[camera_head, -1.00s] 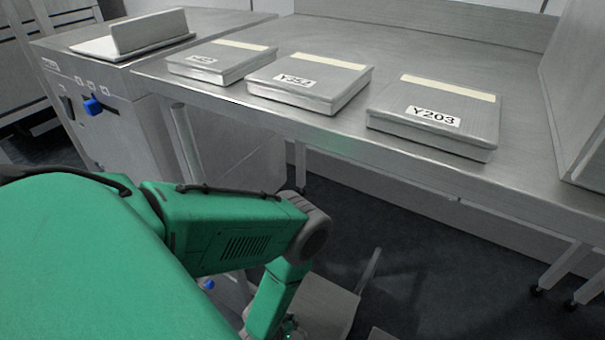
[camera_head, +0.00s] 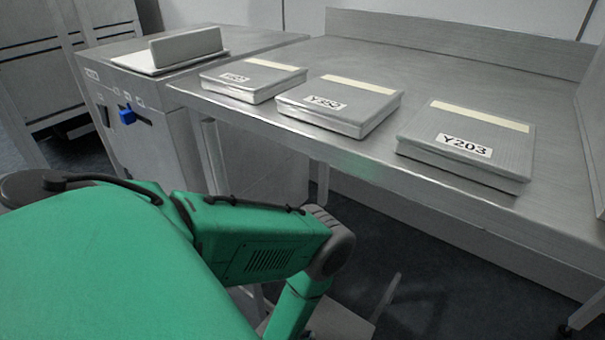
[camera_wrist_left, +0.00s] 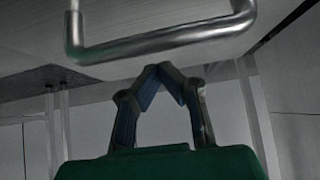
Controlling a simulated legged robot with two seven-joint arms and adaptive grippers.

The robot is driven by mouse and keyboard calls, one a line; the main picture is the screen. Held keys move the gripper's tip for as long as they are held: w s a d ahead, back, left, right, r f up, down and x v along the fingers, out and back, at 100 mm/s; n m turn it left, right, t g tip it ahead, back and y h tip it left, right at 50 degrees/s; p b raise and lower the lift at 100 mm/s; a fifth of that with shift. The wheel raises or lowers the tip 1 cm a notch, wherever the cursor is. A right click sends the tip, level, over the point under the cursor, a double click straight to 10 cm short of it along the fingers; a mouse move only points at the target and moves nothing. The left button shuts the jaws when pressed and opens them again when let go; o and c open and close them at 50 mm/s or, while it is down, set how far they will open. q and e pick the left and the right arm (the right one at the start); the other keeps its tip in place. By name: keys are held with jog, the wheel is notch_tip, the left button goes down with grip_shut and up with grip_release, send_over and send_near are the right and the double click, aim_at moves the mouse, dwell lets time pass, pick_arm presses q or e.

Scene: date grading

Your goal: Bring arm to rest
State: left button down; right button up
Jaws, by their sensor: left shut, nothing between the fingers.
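My left arm, green with grey joints, comes in from the left in the head view and bends down in front of the table. Its gripper is below the picture there. In the left wrist view my left gripper (camera_wrist_left: 160,72) shows with its dark fingertips together and nothing between them. A curved metal bar (camera_wrist_left: 165,43) crosses the view just above the fingertips, under a grey surface. I cannot tell whether the gripper touches the bar. My right gripper is in neither view.
A steel table (camera_head: 430,75) carries three grey boxes: one marked Y203 (camera_head: 480,125), a middle one (camera_head: 365,92) and a left one (camera_head: 240,88). A grey machine (camera_head: 165,135) with a blue knob (camera_head: 127,116) stands left. Dark floor shows below the table.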

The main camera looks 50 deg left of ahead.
pick_arm(q)
jog(key=p+v, duration=0.4)
jog(key=v, duration=0.5)
jog(key=shift+w+r, duration=0.2)
jog(key=shift+r, duration=0.3)
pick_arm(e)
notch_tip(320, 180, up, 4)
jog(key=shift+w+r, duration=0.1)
